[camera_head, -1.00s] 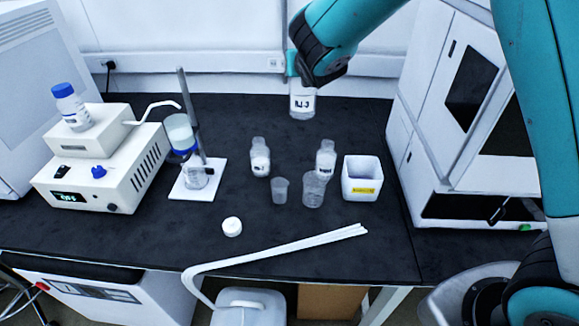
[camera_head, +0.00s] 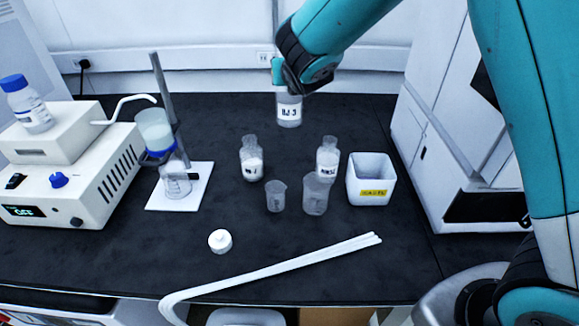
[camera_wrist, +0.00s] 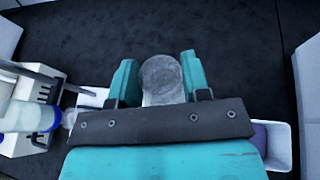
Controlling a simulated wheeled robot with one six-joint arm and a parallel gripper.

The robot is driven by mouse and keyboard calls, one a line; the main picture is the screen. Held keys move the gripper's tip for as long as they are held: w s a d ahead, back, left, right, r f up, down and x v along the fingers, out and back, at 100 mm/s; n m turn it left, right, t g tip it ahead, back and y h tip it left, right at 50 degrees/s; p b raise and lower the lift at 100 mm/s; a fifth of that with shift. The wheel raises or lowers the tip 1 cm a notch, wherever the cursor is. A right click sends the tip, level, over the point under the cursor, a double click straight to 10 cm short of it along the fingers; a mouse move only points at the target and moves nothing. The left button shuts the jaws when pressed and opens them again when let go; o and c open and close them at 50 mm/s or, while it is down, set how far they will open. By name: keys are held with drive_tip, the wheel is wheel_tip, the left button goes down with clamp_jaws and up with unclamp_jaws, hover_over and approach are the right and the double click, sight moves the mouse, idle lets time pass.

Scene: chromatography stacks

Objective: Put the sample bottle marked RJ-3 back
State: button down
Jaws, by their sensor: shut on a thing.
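The sample bottle marked RJ-3 (camera_head: 289,111) is clear with a white label and hangs upright below my gripper (camera_head: 281,82), over the back middle of the black bench. In the wrist view my gripper (camera_wrist: 160,80) has its two teal fingers on either side of the bottle's round top (camera_wrist: 161,74). My gripper is shut on it. Two similar bottles stand on the bench in front of it, a left one (camera_head: 251,160) and a right one (camera_head: 327,160), both with white contents; their labels are too small to read surely.
Two clear beakers (camera_head: 276,197) (camera_head: 315,195) and a white bin (camera_head: 370,182) stand in front. A stand with a column (camera_head: 155,130) is at left, a white instrument (camera_head: 430,150) at right. The back bench is clear.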

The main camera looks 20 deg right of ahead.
wheel_tip(320, 180, down, 19)
idle(0.4)
drive_tip(key=c, duration=0.6)
unclamp_jaws()
drive_tip(key=shift+s, duration=0.1)
